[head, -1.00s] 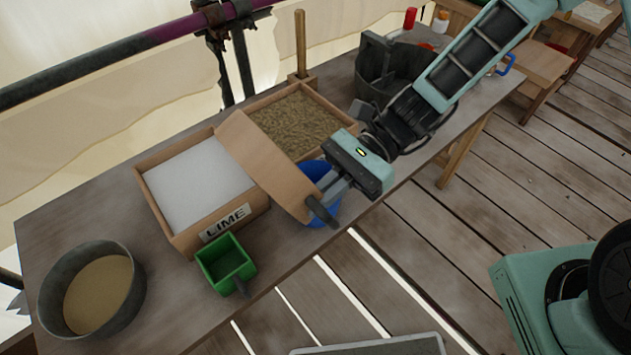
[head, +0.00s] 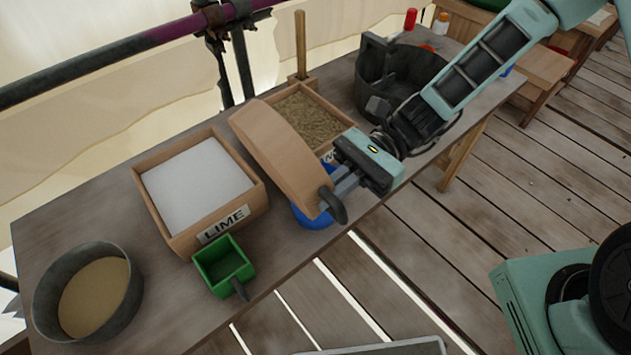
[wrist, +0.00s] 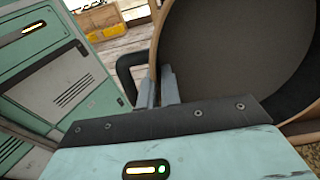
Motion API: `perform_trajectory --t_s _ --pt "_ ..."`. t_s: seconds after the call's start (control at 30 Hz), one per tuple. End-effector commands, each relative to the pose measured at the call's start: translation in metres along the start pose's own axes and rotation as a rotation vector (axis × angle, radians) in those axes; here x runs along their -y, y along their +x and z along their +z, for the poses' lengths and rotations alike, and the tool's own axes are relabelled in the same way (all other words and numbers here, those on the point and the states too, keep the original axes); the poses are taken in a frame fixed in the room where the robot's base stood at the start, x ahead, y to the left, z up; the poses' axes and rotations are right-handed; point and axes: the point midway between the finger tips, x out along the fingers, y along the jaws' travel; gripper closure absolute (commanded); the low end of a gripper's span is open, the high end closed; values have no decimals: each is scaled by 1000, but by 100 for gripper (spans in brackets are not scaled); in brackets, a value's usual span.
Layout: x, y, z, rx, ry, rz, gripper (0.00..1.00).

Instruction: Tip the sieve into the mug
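The sieve (head: 275,150) is a round wooden hoop with a dark handle loop; the wrist view shows its dark inner face (wrist: 235,55). My gripper (head: 330,196) is shut on the sieve at its rim beside the handle, with the fingers (wrist: 163,88) close against the wood. The sieve is held steeply tilted in the air, its outer wall facing the head view. The blue mug (head: 313,217) stands on the table below the sieve and gripper, mostly hidden by them. The mug's inside and any contents of the sieve cannot be seen.
A lime box (head: 175,228) with white powder and a box of brownish grit (head: 345,133) stand behind. A green scoop (head: 222,268) and a bowl of sand (head: 45,310) are left. A dark bucket (head: 372,70) stands back right. The table's front edge is close to the mug.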

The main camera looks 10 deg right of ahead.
Motion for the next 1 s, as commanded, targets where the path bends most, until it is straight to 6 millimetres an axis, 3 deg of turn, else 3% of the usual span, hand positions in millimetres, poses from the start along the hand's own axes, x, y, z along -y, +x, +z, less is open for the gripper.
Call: perform_trajectory --t_s 1.0 --pt "0 -21 -7 139 -1 -1 100"
